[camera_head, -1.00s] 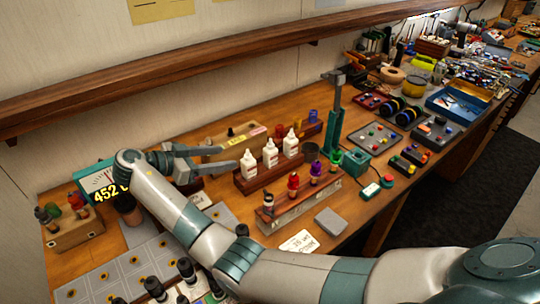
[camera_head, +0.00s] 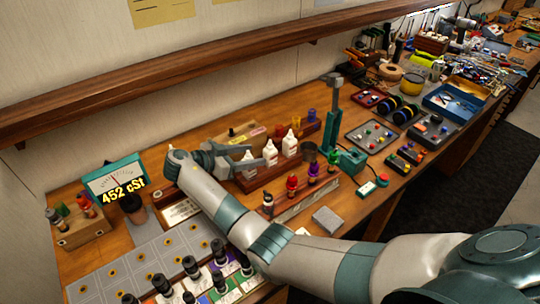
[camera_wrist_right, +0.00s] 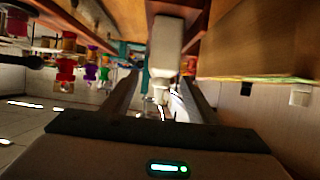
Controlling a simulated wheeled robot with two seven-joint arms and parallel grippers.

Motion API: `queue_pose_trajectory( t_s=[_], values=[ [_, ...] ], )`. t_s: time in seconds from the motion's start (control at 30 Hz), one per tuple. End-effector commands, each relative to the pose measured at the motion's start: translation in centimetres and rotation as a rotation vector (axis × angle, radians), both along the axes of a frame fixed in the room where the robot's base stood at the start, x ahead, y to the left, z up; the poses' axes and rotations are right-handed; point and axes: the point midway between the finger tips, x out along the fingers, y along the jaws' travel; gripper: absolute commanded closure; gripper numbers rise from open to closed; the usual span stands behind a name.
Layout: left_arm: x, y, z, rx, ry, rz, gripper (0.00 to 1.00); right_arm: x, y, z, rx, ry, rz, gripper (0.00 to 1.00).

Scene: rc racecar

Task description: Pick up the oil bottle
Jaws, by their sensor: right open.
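Three white oil bottles with pointed tips stand upright in a row in a wooden rack (camera_head: 262,181): a left one (camera_head: 249,170), a middle one (camera_head: 270,153) and a right one (camera_head: 290,144). My right gripper (camera_head: 258,156) is open at the left bottle, its fingers pointing right and partly covering it. In the right wrist view, which looks upside down, a white bottle (camera_wrist_right: 167,45) lies ahead between the two open fingers (camera_wrist_right: 160,80). I cannot tell whether either finger touches it. My left gripper is not in view.
A wooden block with small coloured-capped bottles (camera_head: 305,203) stands in front of the rack. A green stand (camera_head: 330,130) rises to the right. A viscosity display (camera_head: 115,185) reading 452 cSt is at left. Black-capped bottles (camera_head: 190,267) stand nearest.

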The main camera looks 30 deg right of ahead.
Motion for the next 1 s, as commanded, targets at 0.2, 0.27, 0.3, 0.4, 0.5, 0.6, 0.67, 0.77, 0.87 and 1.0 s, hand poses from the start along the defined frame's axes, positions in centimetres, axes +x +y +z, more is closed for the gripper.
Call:
queue_pose_trajectory(
  t_s=[0.2,0.27,0.3,0.4,0.5,0.6,0.67,0.77,0.87,1.0],
  values=[
    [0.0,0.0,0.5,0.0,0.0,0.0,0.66,0.1,-0.6,-0.1,-0.001,0.002,0.0,0.47],
    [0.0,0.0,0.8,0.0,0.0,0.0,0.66,0.2,-1.2,-0.2,-0.002,0.003,0.0,0.47],
    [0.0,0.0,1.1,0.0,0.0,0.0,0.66,0.2,-1.6,-0.3,-0.002,0.003,-0.001,0.47],
    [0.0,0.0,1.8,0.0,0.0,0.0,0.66,0.3,-2.9,-0.8,-0.002,0.003,-0.001,0.47],
    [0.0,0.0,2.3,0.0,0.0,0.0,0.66,0.5,-4.1,-1.3,-0.002,0.003,-0.001,0.47],
    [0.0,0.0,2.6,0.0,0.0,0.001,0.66,0.7,-4.9,-1.8,-0.001,0.002,0.0,0.47],
    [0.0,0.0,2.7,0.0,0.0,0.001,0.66,0.7,-5.2,-2.0,-0.001,0.001,-0.001,0.47],
    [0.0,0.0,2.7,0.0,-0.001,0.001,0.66,0.7,-5.3,-2.2,0.0,0.001,0.0,0.47],
    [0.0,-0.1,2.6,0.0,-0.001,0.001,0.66,0.7,-5.3,-2.2,0.0,0.001,0.0,0.47],
    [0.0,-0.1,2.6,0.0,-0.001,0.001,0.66,0.7,-5.3,-2.2,0.0,0.001,0.0,0.47]
  ],
)
